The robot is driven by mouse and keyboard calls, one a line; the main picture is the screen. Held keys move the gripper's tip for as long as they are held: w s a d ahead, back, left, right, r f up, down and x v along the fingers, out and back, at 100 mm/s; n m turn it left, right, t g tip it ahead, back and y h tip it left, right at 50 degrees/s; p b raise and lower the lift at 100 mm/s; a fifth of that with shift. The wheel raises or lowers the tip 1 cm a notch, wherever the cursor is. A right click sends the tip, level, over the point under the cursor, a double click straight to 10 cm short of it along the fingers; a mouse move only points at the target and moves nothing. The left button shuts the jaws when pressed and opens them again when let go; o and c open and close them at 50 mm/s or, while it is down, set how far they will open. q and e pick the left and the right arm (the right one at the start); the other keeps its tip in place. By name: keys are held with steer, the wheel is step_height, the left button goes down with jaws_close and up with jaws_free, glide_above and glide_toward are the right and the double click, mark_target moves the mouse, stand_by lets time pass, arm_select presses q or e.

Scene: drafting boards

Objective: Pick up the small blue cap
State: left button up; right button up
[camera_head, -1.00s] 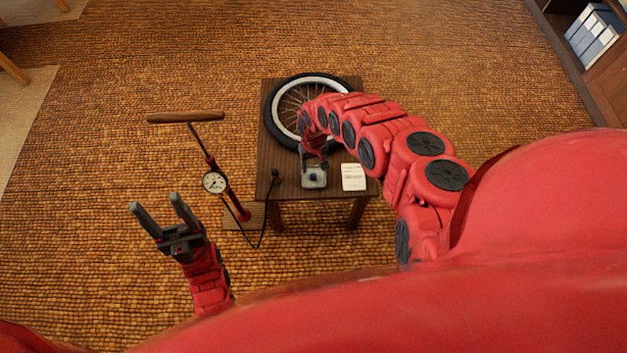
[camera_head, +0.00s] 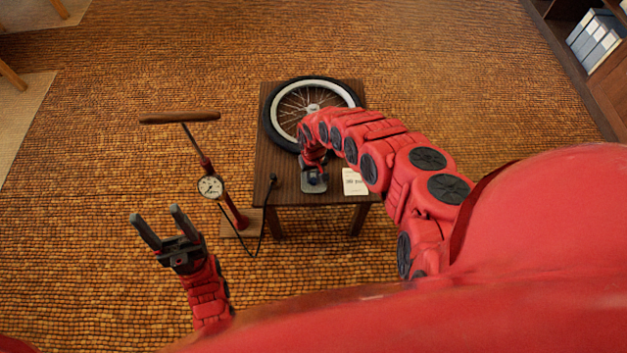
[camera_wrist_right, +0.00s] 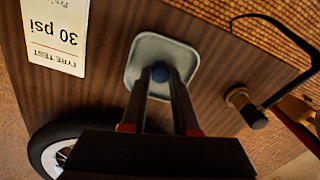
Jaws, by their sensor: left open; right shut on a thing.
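The small blue cap (camera_wrist_right: 160,72) shows between the fingertips of my right gripper (camera_wrist_right: 160,76) in the right wrist view. The gripper is shut on it. The cap is over a square grey dish (camera_wrist_right: 146,50) on the wooden table (camera_head: 287,190); I cannot tell whether it still touches the dish. In the head view my right gripper (camera_head: 313,177) is over the dish (camera_head: 314,188) and hides the cap. My left gripper (camera_head: 155,214) is open and empty, left of the table over the floor.
A bicycle wheel (camera_head: 345,84) lies on the far part of the table. A white card reading "30 psi" (camera_wrist_right: 57,30) lies beside the dish. A floor pump with a gauge (camera_head: 210,187) stands left of the table, its hose end (camera_wrist_right: 243,104) at the table edge.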

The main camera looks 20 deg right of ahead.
steer(key=shift+r, duration=0.15)
jaws_close()
steer(key=shift+r, duration=0.5)
step_height(320, 180, up, 3)
steer(key=shift+d+f, duration=0.1)
steer(key=shift+d, duration=0.05)
steer(key=s+a+p, duration=0.2)
steer(key=s+p, duration=0.1)
steer(key=s, duration=0.4)
steer(key=s+a+p, duration=0.2)
steer(key=s+p, duration=0.2)
steer(key=s, duration=0.4)
steer(key=shift+s+a+r, duration=0.2)
steer(key=shift+a+r, duration=0.2)
steer(key=shift+r, duration=0.05)
steer(key=shift+w, duration=0.1)
